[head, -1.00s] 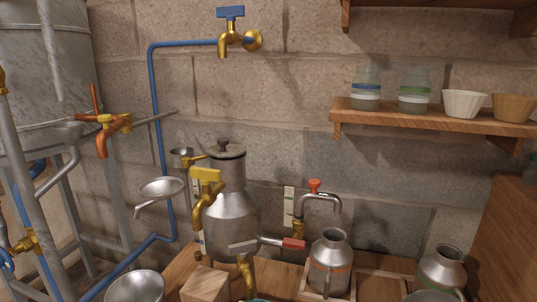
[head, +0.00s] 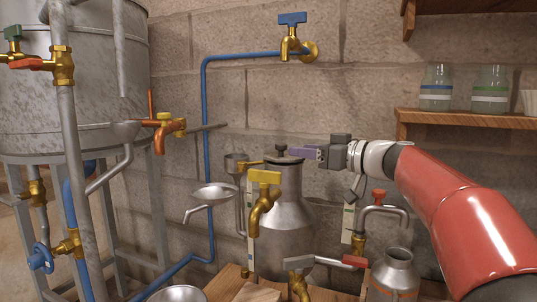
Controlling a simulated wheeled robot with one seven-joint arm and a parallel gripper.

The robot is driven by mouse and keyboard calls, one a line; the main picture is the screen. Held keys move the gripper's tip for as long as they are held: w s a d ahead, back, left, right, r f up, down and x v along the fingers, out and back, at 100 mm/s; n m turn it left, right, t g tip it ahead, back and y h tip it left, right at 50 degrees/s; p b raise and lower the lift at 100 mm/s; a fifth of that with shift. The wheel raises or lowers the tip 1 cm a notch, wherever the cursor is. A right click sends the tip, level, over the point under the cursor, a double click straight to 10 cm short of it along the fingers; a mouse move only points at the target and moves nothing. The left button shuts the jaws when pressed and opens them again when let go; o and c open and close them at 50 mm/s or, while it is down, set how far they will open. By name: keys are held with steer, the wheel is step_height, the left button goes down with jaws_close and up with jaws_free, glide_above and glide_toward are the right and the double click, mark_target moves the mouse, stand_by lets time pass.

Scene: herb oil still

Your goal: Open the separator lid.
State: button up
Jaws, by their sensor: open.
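The separator is a grey metal can (head: 285,228) with a narrower neck, standing upright on the wooden bench at the middle of the head view. Its flat round lid (head: 284,160) sits on the neck, with a small dark knob (head: 281,148) on top. The far side of the lid is hidden.
A yellow-handled brass tap (head: 263,195) stands in front of the can. A small funnel (head: 236,160) and a metal dish (head: 214,193) are left of it. A red-knobbed spout (head: 379,200) and a metal jug (head: 394,274) are at the right, below my arm.

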mark_target(286, 145)
steer(key=shift+w+r, duration=0.2)
steer(key=shift+w, duration=0.1)
steer(key=p+x, duration=0.1)
steer(key=x, duration=0.6)
steer(key=shift+w+a+r+p, duration=0.1)
steer(key=shift+a+p, duration=0.15)
steer(key=shift+p, duration=0.05)
jaws_close()
